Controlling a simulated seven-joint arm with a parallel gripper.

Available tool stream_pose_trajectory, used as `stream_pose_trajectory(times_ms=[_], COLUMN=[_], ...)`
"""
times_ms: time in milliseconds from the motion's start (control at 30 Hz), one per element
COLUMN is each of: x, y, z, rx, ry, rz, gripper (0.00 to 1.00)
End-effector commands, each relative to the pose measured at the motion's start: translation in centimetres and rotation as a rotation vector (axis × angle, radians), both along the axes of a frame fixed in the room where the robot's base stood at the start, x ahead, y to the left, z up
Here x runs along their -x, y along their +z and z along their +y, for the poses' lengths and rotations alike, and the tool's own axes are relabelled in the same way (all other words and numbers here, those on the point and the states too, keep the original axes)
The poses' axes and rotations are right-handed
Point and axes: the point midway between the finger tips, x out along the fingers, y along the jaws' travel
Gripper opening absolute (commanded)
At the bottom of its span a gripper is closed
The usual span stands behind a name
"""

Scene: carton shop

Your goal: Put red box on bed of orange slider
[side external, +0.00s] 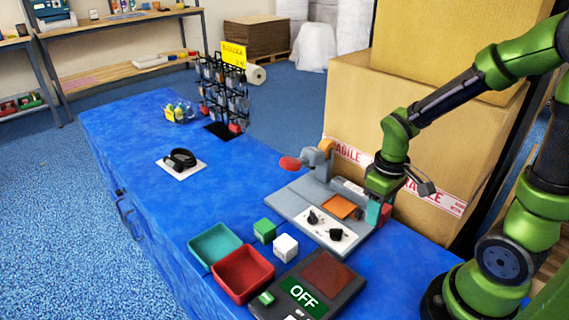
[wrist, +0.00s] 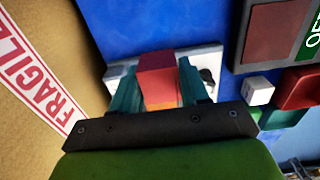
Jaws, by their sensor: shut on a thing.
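My gripper (side external: 376,214) is at the right end of a grey fixture (side external: 300,205) on the blue table. In the wrist view, the teal fingers of my gripper (wrist: 158,80) are shut on a red box (wrist: 157,64), one finger on each side. In the side view the red box (side external: 386,213) shows only as a sliver beside the fingers. The orange slider bed (side external: 338,206) lies flat on the fixture, left of my gripper, and looks empty. I cannot tell how high the box is above the fixture.
A white plate with black knobs (side external: 325,230) lies in front of the orange bed. Green (side external: 264,230) and white (side external: 285,247) cubes, teal (side external: 213,244) and red (side external: 243,273) trays and an OFF panel (side external: 303,293) stand nearby. Large cartons (side external: 400,130) rise close behind my gripper.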

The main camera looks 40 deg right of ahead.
Motion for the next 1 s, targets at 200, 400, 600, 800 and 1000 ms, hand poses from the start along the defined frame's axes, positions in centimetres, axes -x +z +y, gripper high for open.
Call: stream_pose_trajectory(times_ms=[200, 400, 600, 800, 1000], x=[-6.0, -9.9, -11.5, -11.6, -11.7], y=[-0.7, -1.0, -1.1, -3.9, -4.6], z=[-1.1, -1.7, -2.0, -2.0, -2.0], rx=[0.0, 0.0, 0.001, -0.001, 0.0], ry=[0.0, 0.0, 0.0, 0.0, 0.001], rz=[0.001, 0.0, -0.001, 0.005, -0.001], gripper=[0.1, 0.1, 0.1, 0.1, 0.1])
